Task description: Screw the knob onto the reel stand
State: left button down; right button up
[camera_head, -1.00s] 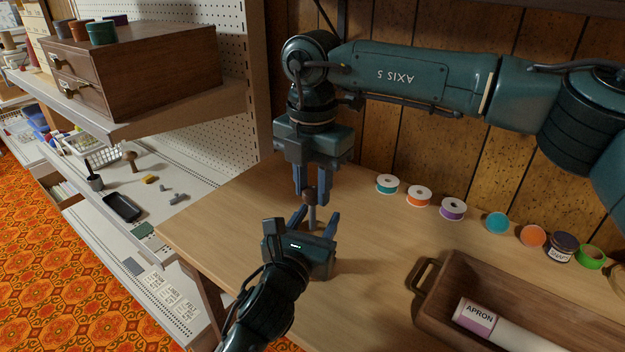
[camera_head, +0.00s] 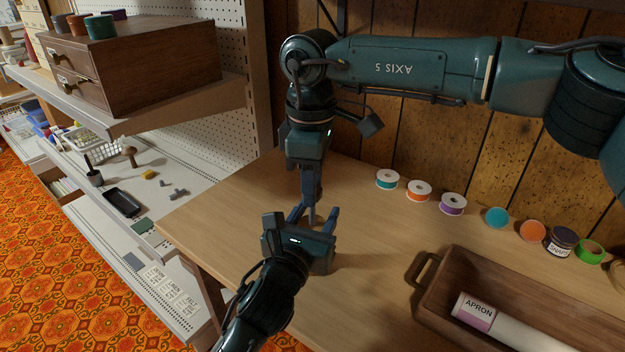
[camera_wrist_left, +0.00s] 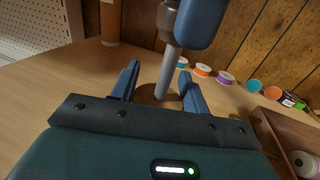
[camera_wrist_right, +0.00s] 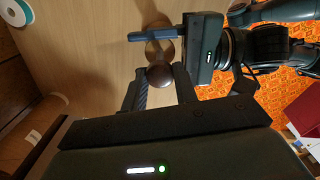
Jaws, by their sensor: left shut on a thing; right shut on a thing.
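The reel stand is a thin grey upright post (camera_head: 312,216) on a round brown base, standing on the wooden table; the base shows in the left wrist view (camera_wrist_left: 148,95). My left gripper (camera_head: 314,220) is low, its fingers on either side of the post, shut on the stand. The brown knob (camera_wrist_right: 160,76) is at the post's top, between the fingers of my right gripper (camera_head: 311,195), which points down from above and is shut on it. In the head view the right fingers hide the knob. I cannot tell how far it is threaded.
Thread spools (camera_head: 452,203) and several small jars (camera_head: 562,243) line the table's back edge. A wooden tray (camera_head: 428,290) with an apron roll (camera_head: 478,312) stands at the right. Shelves with a drawer box (camera_head: 140,65) stand at the left. Bare tabletop surrounds the stand.

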jog(key=shift+s+a+m, duration=0.3)
jog(key=shift+s+m, duration=0.05)
jog(key=shift+m, duration=0.45)
jog(key=shift+w+d+m, duration=0.2)
jog(key=shift+m, duration=0.5)
jog(key=o, duration=0.9)
jog(key=shift+w+d, duration=0.1)
jog(key=shift+o, duration=0.2)
jog(key=shift+r, duration=2.3)
jog(key=shift+c, duration=0.4)
